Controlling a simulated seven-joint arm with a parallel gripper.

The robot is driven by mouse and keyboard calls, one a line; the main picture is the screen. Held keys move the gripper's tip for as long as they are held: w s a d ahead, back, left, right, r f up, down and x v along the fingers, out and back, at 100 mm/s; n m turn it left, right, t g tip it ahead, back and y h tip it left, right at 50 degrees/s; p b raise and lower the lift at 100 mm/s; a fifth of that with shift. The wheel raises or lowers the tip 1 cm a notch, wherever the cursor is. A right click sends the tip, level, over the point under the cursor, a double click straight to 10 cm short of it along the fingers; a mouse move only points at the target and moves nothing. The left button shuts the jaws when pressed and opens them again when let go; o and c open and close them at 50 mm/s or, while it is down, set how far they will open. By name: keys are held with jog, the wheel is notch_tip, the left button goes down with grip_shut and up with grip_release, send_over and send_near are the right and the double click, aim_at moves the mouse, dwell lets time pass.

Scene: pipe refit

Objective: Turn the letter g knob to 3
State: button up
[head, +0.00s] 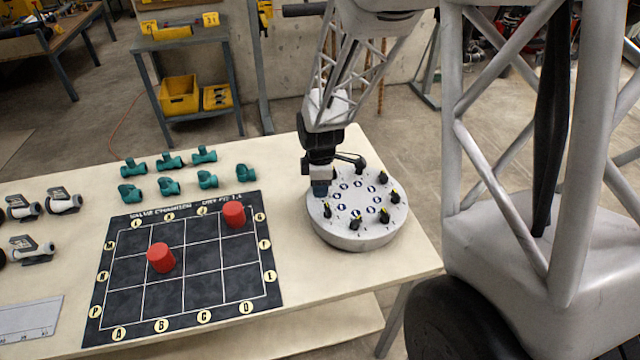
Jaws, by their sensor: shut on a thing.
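A round grey knob panel (364,241) lies on the right part of the table. Several small black knobs with yellow marks stand around its rim, such as one at the front (354,222) and one at the right (394,197). An inner ring of dark-blue and white discs lies inside the knobs. My gripper (320,188) points down at the panel's left rim and is shut on a knob there. The jaws hide that knob, so its setting does not show. The letters and numbers on the panel are too small to read, so I cannot tell which knob is g.
A black lettered grid board (203,272) with two red cylinders (161,257) lies left of the panel. Several teal valves (131,193) stand behind it. White valves (64,201) and a white ruled plate (28,320) lie at the far left. The table's right edge is close to the panel.

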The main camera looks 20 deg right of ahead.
jog(key=m, duration=0.8)
jog(key=shift+m, duration=0.4)
jog(key=m, duration=0.4)
jog(key=shift+m, duration=0.3)
jog(key=m, duration=1.2)
jog(key=shift+m, duration=0.3)
jog(key=m, duration=0.3)
jog(key=shift+m, duration=0.4)
jog(key=shift+r+m, duration=0.1)
jog(key=shift+m, duration=1.8)
